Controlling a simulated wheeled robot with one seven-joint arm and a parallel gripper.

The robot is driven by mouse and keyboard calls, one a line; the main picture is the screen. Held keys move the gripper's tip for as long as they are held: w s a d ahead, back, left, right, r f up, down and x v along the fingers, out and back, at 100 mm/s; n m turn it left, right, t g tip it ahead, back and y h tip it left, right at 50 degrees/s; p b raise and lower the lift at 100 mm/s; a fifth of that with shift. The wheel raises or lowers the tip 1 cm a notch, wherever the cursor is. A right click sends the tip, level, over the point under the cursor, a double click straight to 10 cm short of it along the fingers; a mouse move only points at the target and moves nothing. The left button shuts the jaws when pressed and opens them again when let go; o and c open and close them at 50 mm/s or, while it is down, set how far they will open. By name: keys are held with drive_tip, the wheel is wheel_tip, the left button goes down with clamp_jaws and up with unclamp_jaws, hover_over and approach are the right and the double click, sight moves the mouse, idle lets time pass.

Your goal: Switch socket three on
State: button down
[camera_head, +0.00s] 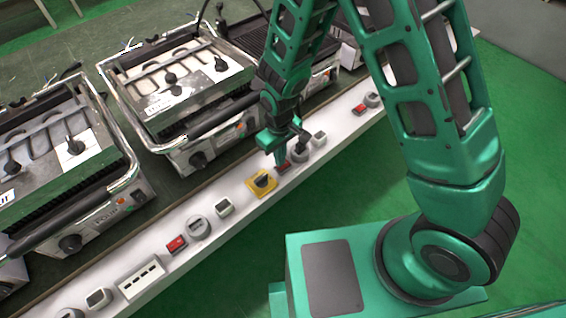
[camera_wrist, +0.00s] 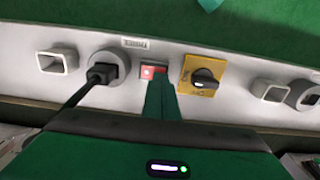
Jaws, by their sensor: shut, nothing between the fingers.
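In the wrist view a red rocker switch (camera_wrist: 153,71) sits in the white panel, with a small printed label (camera_wrist: 134,43) above it that is too small to read surely. A round grey socket (camera_wrist: 105,72) beside it holds a black plug with a cable. My gripper (camera_wrist: 161,84) is shut and empty, its fingertips over the lower part of the switch; I cannot tell whether they touch. In the head view my gripper (camera_head: 281,157) points down at the same red switch (camera_head: 283,168), partly hiding it. I cannot tell the switch's position.
A yellow rotary switch (camera_head: 262,184) stands beside the red switch. Other red switches (camera_head: 177,244) (camera_head: 359,108) and sockets line the white strip (camera_head: 235,228). Metal contact grills (camera_head: 178,85) stand behind it. Green floor (camera_head: 370,190) lies in front.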

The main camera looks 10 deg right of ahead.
drive_tip(key=shift+f, duration=0.7)
idle(0.6)
drive_tip(key=shift+r, duration=3.5)
